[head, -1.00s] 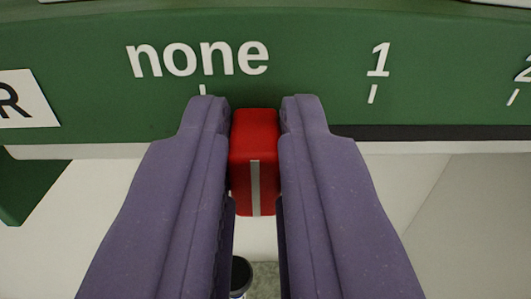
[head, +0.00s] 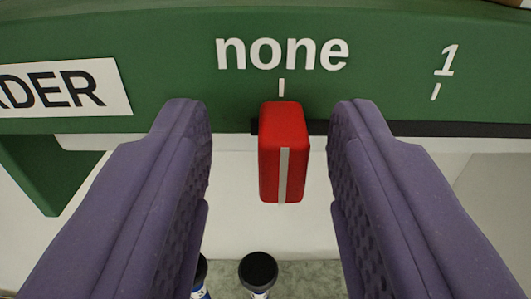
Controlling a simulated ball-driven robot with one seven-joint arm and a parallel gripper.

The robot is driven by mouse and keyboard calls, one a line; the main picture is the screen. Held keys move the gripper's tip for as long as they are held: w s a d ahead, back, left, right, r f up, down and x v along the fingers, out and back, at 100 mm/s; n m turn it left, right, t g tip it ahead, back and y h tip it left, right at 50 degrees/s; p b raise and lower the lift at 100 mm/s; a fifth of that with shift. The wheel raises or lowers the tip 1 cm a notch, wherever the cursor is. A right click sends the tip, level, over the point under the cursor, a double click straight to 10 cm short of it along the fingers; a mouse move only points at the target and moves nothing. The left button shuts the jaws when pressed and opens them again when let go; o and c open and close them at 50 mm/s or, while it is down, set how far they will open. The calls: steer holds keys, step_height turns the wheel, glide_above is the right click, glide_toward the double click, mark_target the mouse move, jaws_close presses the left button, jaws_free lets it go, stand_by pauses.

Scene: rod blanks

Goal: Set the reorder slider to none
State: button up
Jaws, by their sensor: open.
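The red slider knob (head: 283,155) with a pale stripe sits on the green reorder rail (head: 170,55). It stands directly below the white word "none" (head: 282,54) and its tick mark (head: 282,88), lined up with that tick. My gripper (head: 270,125) is open, one purple finger on each side of the knob. A clear gap shows between each finger and the knob, so neither touches it. The mark "1" (head: 446,60) lies to the right along the rail.
A white label ending in "DER" (head: 55,90) is on the rail at left. The dark slot (head: 440,129) runs right along the rail's lower edge. Below, two dark-capped containers (head: 258,270) stand on a greyish surface, one partly hidden by my left finger.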

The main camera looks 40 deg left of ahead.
steer(key=v, duration=0.7)
